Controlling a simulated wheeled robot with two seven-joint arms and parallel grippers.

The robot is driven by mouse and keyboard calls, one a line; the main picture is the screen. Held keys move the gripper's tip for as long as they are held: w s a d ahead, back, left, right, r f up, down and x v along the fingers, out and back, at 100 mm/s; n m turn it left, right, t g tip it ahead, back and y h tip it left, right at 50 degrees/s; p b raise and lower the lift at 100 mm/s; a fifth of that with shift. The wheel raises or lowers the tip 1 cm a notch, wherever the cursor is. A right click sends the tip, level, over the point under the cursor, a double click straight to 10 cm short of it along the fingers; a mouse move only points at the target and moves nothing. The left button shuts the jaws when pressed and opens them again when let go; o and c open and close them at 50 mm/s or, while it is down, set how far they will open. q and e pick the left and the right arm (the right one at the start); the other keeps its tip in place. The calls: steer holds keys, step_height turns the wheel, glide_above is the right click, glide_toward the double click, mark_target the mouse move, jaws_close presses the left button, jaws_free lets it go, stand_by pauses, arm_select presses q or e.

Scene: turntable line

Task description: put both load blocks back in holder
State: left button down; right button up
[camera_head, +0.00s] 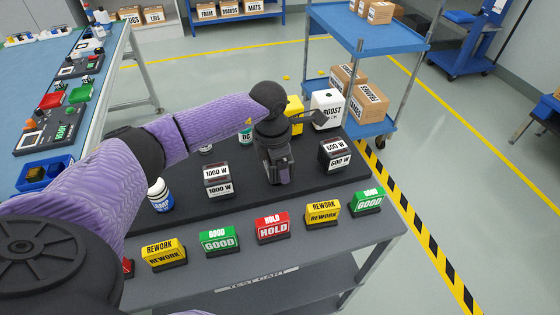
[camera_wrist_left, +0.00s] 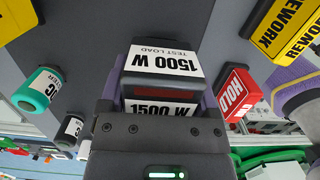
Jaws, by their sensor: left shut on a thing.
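My left gripper (camera_head: 280,176) is over the middle of the dark test cart top. In the left wrist view it is shut on a dark block with white 1500 W labels (camera_wrist_left: 163,62). In the head view the gripper hides most of that block; I cannot tell whether it touches the surface. A 1000 W load block (camera_head: 217,180) stands left of the gripper, and a 600 W load block (camera_head: 335,155) stands to its right. Both stand apart from the gripper on the black board (camera_head: 240,209). I cannot make out which part is the holder. My right gripper is not in view.
Yellow, green and red sign blocks, including a red HOLD block (camera_head: 272,226), line the cart's front edge. A blue-white bottle (camera_head: 160,196) stands at left. A white BOOST box (camera_head: 327,108) and a yellow container (camera_head: 294,112) stand behind the gripper.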

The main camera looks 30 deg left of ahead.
arm_select(q)
steer(key=shift+f+b, duration=0.4)
steer(key=shift+f, duration=0.2)
jaws_free()
